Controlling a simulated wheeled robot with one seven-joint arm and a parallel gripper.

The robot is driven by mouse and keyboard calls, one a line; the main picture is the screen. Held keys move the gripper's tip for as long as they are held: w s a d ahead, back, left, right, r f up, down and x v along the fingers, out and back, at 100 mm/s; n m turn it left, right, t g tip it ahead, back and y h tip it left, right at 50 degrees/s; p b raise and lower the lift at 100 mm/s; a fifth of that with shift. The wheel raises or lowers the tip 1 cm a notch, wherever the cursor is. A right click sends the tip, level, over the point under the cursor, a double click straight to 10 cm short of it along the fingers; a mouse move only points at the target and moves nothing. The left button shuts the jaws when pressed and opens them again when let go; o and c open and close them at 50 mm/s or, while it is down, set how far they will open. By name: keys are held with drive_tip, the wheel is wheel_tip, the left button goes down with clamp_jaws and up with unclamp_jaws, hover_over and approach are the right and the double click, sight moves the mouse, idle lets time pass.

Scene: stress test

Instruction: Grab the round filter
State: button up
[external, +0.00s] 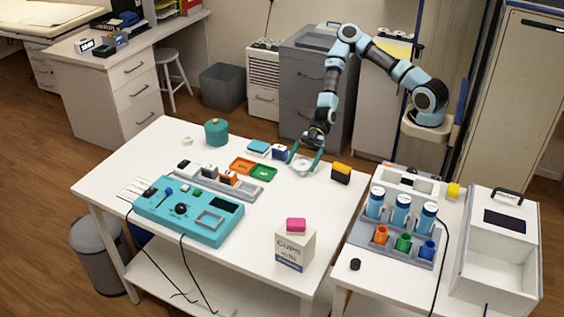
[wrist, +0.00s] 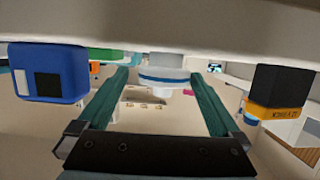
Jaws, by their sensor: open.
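The round filter (external: 302,168) is a small white disc on the white table near its back edge. In the wrist view the filter (wrist: 163,76) shows a blue band around its side. The filter seems nearer the right finger. I cannot tell whether either finger touches it.
A black-and-orange block (external: 341,173) stands right of my gripper. The white table (external: 262,222) is clear in front of the filter.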

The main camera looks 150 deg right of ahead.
sight(298, 173)
drive_tip(key=x, duration=0.2)
drive_tip(key=p+x, duration=0.1)
drive_tip(key=shift+w+a, duration=0.3)
drive_tip(key=shift+w, duration=0.05)
drive_tip(key=shift+w+f, duration=0.25)
drive_tip(key=shift+w, duration=0.2)
drive_tip(key=c, duration=1.2)
